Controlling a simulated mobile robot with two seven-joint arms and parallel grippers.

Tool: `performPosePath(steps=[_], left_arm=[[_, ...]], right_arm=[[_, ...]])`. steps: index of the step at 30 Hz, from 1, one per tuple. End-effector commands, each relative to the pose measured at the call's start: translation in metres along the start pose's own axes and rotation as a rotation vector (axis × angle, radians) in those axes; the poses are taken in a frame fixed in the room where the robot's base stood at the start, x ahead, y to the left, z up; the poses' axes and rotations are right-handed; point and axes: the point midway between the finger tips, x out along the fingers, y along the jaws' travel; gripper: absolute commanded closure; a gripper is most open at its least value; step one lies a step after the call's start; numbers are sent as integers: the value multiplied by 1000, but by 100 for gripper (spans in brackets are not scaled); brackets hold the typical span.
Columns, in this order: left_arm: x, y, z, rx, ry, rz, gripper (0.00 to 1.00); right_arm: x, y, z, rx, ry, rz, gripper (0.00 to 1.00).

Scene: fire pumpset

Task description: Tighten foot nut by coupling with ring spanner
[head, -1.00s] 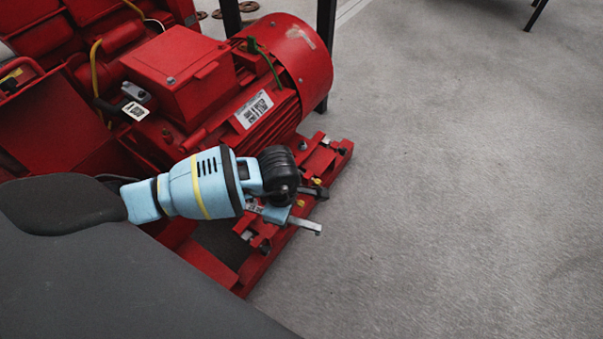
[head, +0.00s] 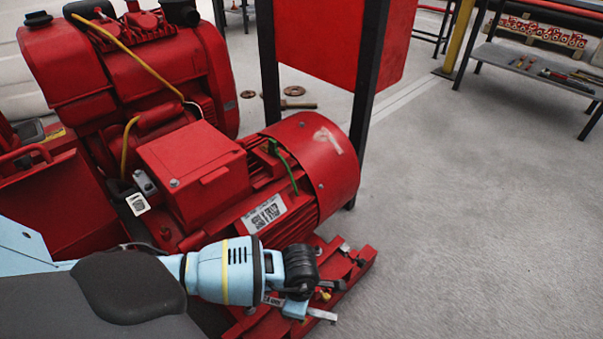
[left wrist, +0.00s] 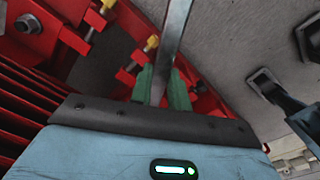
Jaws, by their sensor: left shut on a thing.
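My left gripper (head: 302,302) is low beside the red motor (head: 255,185), over its red base frame (head: 355,268). It is shut on a flat grey metal bar, apparently the spanner (head: 322,315). In the left wrist view the spanner (left wrist: 173,40) runs away between the green fingertips (left wrist: 160,88); its far end is cut off by the frame. A yellow-headed bolt (left wrist: 152,43) shows left of the spanner, apart from it, and a dark bolt head (left wrist: 28,24) is at the upper left. I cannot tell which nut is the foot nut by the coupling. My right gripper is not in view.
A red engine (head: 130,75) adjoins the motor at the back left. A red panel (head: 335,45) on dark posts stands behind the motor. A grey shelf bench (head: 535,68) with tools stands at the far right. The concrete floor (head: 470,210) right of the pumpset is clear.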

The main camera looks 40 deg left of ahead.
Motion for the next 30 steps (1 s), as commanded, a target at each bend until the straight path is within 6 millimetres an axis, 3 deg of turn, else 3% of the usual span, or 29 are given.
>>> performPosePath(steps=[6,24,30], left_arm=[[-1,1,2,2,3,2,100],[43,0,2,1,4,-1,100],[50,0,2,0,3,0,100]], right_arm=[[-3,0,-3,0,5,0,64],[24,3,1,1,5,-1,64],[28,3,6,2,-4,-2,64]])
